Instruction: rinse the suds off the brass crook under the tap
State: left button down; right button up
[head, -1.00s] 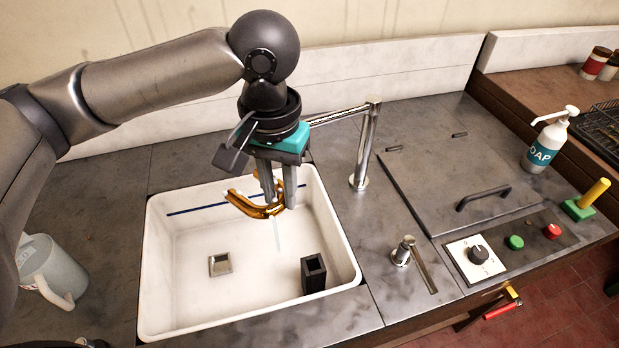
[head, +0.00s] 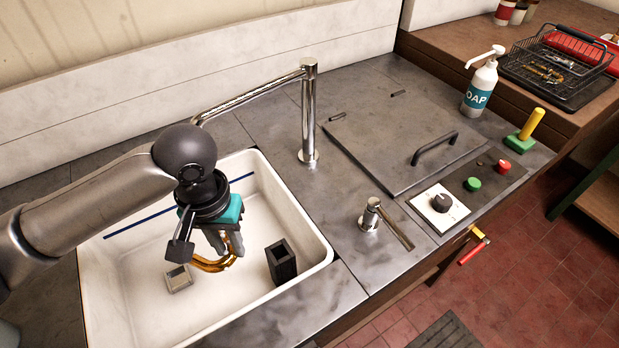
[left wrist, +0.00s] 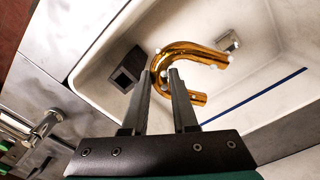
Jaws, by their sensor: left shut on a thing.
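The brass crook (head: 212,266) is a shiny golden bent tube, held above the white sink's floor. My left gripper (head: 230,250) is shut on it and points down into the sink (head: 322,258). In the left wrist view the crook (left wrist: 192,48) curves beyond the fingertips, with several small white blobs of suds on it. The chrome tap (head: 309,115) stands behind the sink. Its spout reaches left, and its end is beyond my left gripper, apart from the crook. No running water is plainly visible. My right gripper is out of view.
A black square holder (head: 281,263) stands in the sink's right part, near the crook. A drain (head: 178,279) lies left of the crook. A chrome lever (head: 372,217) stands on the counter to the right. A lidded panel (head: 390,140) and a soap bottle (head: 481,88) are farther right.

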pick_arm(q)
jog(key=w+d+r+m+p, duration=0.3)
jog(key=w+d+p, duration=0.3)
jog(key=p, duration=0.1)
jog(key=w+d+r+m+p, duration=0.3)
jog(key=w+d+m+p, duration=0.15)
jog(key=d+p, duration=0.25)
jog(key=s+a+f, duration=0.1)
jog(key=a, duration=0.5)
jog(key=s+a+f+n, duration=0.1)
jog(key=s+a, duration=0.1)
jog(key=a, duration=0.5)
jog(key=shift+a+f, duration=0.3)
jog(key=shift+f, duration=0.1)
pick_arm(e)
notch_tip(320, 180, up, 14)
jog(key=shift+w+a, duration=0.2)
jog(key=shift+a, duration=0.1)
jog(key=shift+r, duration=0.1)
pick_arm(q)
jog(key=shift+w+a+p, duration=0.1)
jog(key=shift+w+p, duration=0.2)
jog(key=shift+w, duration=0.25)
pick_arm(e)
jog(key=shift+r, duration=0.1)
